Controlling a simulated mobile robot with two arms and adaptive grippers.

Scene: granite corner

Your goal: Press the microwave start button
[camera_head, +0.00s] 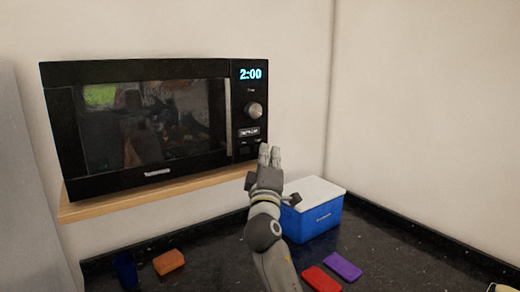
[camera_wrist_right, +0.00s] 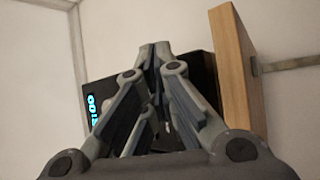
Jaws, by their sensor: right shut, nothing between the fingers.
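The black microwave (camera_head: 150,122) sits on a wooden shelf against the wall, its door closed and its display (camera_head: 250,74) reading 2:00. Its control panel on the right has a knob (camera_head: 254,110) and a labelled button (camera_head: 249,132) below it. My right gripper (camera_head: 270,150) is shut and empty, with its fingertips pointing up near the lower part of the panel, just below and right of the labelled button. I cannot tell whether they touch the panel. In the right wrist view, the shut fingers (camera_wrist_right: 155,50) cover much of the microwave (camera_wrist_right: 203,75). My left gripper is not in view.
The wooden shelf (camera_head: 150,195) juts out under the microwave. On the dark counter below are a blue box with a white lid (camera_head: 312,222), an orange sponge (camera_head: 168,262), a red item (camera_head: 321,279), a purple item (camera_head: 343,266) and a dark blue cup (camera_head: 125,270).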

